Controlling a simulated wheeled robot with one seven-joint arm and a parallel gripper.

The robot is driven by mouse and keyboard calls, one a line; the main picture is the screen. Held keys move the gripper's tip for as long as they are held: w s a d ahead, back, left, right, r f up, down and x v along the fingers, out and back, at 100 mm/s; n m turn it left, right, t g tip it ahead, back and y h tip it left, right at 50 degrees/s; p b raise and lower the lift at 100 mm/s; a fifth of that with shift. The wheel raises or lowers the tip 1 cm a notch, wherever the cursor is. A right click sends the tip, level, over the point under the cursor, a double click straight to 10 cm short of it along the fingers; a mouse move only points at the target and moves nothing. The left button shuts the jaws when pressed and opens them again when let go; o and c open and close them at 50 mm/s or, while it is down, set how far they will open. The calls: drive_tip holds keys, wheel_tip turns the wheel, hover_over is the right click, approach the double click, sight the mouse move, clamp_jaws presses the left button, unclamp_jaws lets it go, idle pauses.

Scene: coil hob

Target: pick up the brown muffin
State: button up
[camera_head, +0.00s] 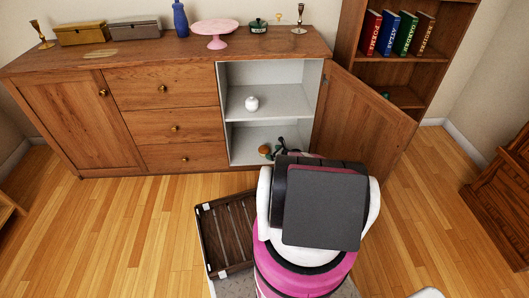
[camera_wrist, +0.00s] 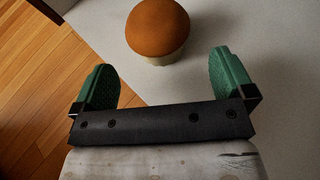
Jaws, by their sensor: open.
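The brown muffin (camera_wrist: 157,28) has a rounded brown top and a pale base. It stands on a light grey surface in the wrist view, just beyond my open fingertips and roughly centred between them. In the head view the muffin (camera_head: 264,150) is small, on the bottom shelf of the open cabinet (camera_head: 222,112). My gripper (camera_wrist: 162,78) is open and empty, with green pads on both fingers. In the head view my gripper (camera_head: 278,147) is a small dark shape at the muffin's right, partly hidden by my arm.
The open cabinet door (camera_head: 362,110) stands to the right of the opening. A white round object (camera_head: 251,103) sits on the shelf above. A dark slatted crate (camera_head: 224,236) lies on the floor at left of my body. A bookcase (camera_head: 400,62) stands behind the door.

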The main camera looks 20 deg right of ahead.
sight(265, 151)
drive_tip(key=x, duration=0.7)
drive_tip(key=shift+f, duration=0.15)
drive_tip(key=shift+a, duration=0.1)
drive_tip(key=c, duration=0.8)
